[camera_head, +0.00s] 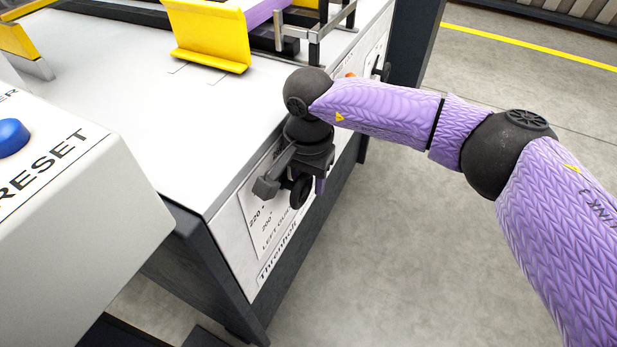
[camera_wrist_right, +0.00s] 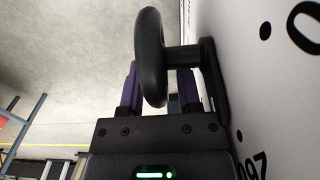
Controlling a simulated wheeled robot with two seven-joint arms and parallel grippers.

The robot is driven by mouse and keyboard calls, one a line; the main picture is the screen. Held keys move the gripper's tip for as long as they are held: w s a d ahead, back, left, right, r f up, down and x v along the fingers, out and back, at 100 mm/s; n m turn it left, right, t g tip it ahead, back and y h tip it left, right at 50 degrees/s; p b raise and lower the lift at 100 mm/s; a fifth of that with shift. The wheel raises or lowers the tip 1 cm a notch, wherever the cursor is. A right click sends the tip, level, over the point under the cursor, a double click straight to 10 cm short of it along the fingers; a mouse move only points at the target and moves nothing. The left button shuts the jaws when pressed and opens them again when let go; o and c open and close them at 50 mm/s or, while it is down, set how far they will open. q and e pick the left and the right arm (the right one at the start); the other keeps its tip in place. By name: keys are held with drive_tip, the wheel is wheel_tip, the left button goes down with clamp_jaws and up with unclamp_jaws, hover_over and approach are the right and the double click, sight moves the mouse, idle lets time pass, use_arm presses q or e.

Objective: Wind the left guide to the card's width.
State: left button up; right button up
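The left guide handwheel (camera_head: 300,192) is a black wheel on the machine's white side panel, partly hidden by my right gripper (camera_head: 314,182) in the head view. In the right wrist view the wheel (camera_wrist_right: 150,55) stands edge-on, its shaft running right to a flange on the panel. The two purple fingers of my right gripper (camera_wrist_right: 160,82) stand apart, with the wheel's lower rim between them. A gap shows between the rim and the right finger; contact on the left cannot be told. The scale plate (camera_head: 262,222) reads 220, 200 and LEFT GUIDE. My left gripper is out of view.
A yellow guide plate (camera_head: 212,38) and a purple piece (camera_head: 265,10) are on the machine top (camera_head: 130,110). A grey box with a blue RESET button (camera_head: 12,137) stands at the left. The floor (camera_head: 420,250) right of the machine is clear.

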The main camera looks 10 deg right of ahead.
clamp_jaws()
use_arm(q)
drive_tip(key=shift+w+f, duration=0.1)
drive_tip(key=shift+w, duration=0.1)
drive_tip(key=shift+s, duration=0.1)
use_arm(e)
drive_tip(key=shift+r+t+p, duration=0.2)
drive_tip(key=shift+t+p, duration=0.1)
drive_tip(key=shift+p, duration=0.05)
drive_tip(key=shift+r+t+h+p, duration=0.3)
drive_tip(key=shift+t+h+p, duration=0.5)
drive_tip(key=shift+p, duration=0.1)
drive_tip(key=shift+r+t+h+p, duration=0.15)
drive_tip(key=shift+t+h+p, duration=0.45)
drive_tip(key=shift+t, duration=0.2)
drive_tip(key=shift+s+a+r+t+h+p, duration=0.1)
drive_tip(key=shift+t+h+p, duration=0.35)
drive_tip(key=shift+t, duration=0.35)
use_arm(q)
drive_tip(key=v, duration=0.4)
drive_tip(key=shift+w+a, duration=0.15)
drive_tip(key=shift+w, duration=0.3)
use_arm(e)
drive_tip(key=shift+h, duration=0.25)
